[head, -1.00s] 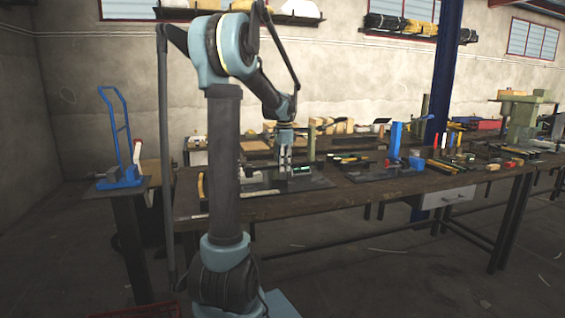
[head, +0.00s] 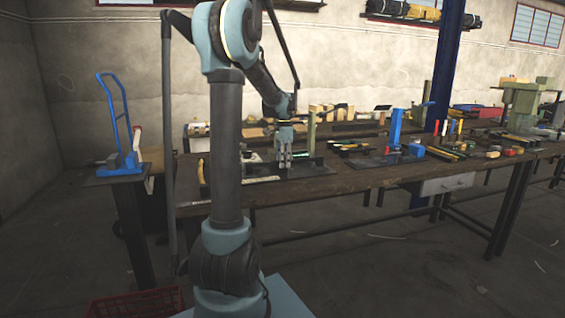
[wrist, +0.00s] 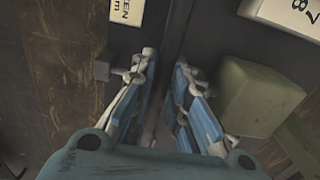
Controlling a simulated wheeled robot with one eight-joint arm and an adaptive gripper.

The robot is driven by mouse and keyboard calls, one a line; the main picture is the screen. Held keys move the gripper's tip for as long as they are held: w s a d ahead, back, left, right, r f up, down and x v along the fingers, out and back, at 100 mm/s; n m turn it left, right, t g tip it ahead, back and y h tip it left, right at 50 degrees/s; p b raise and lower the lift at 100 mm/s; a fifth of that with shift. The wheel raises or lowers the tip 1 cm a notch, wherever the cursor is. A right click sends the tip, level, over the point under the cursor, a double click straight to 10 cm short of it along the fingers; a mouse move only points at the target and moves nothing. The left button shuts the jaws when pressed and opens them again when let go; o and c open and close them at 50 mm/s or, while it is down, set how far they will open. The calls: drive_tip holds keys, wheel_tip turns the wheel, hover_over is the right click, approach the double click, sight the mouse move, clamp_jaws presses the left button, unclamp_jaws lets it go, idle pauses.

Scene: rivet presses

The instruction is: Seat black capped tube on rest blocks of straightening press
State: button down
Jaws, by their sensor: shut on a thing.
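My gripper (head: 285,166) points down over the bench, just above or at a dark plate (head: 318,172). In the wrist view its blue-padded fingers (wrist: 165,88) are close together, shut on a narrow dark thing (wrist: 180,30) that I take for the black capped tube. Its ends and caps cannot be made out. An olive-green post (head: 311,132) stands just right of the gripper. In the wrist view an olive-green block (wrist: 262,97) sits close beside the right finger. I cannot tell whether the tube touches any rest block.
White labels (wrist: 128,10) lie near the fingers. On the workbench (head: 340,187), a blue press (head: 395,130) and a larger green press (head: 522,100) stand to the right among several tools. Another blue press (head: 122,130) is on a stand at left.

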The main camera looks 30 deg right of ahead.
drive_tip(key=shift+f, duration=0.65)
idle(0.4)
drive_tip(key=c, duration=1.5)
unclamp_jaws()
drive_tip(key=shift+r, duration=0.1)
wheel_tip(320, 180, up, 12)
drive_tip(key=shift+f, duration=0.1)
